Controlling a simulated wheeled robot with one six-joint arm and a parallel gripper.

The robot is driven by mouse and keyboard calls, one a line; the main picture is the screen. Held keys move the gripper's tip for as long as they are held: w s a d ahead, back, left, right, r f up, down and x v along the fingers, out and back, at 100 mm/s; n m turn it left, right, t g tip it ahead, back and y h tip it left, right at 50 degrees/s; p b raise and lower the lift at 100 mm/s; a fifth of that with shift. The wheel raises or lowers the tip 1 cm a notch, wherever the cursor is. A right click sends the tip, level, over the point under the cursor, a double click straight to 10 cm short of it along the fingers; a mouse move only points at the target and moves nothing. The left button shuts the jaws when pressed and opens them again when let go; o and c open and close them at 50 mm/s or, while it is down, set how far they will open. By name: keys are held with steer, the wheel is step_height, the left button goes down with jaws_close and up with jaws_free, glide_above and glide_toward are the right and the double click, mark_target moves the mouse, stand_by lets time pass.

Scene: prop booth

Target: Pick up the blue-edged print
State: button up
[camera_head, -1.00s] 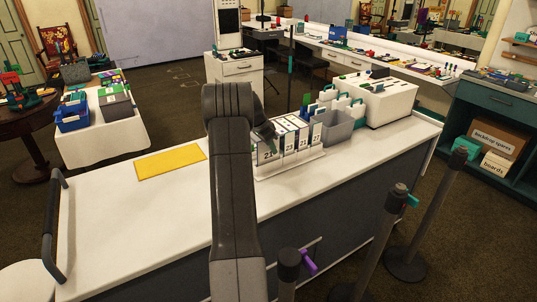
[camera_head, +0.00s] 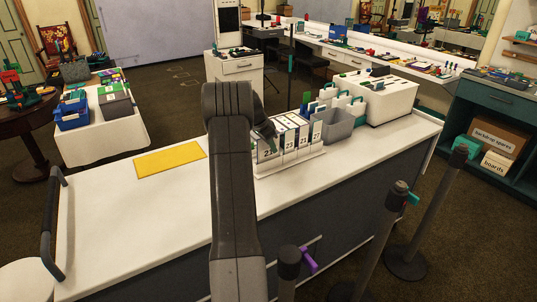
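A white rack (camera_head: 291,163) stands on the white counter and holds a row of upright white prints (camera_head: 289,143) with numbers on their fronts and dark bluish strips between them. I cannot tell for sure which print has the blue edge. My gripper (camera_head: 270,141) is at the left end of the row, by the top of the leftmost print. My arm hides most of it, so I cannot see whether its fingers are open or closed, or whether they touch a print.
A yellow mat (camera_head: 170,160) lies on the counter to the left. Right of the rack are a grey bin (camera_head: 337,125) and a white box (camera_head: 376,98). The counter's front left is clear. Stanchion posts (camera_head: 385,235) stand in front of the counter.

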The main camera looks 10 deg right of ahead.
jaws_close()
step_height(320, 180, up, 11)
steer(key=shift+f+b, duration=0.2)
steer(key=shift+b, duration=0.2)
stand_by(0.4)
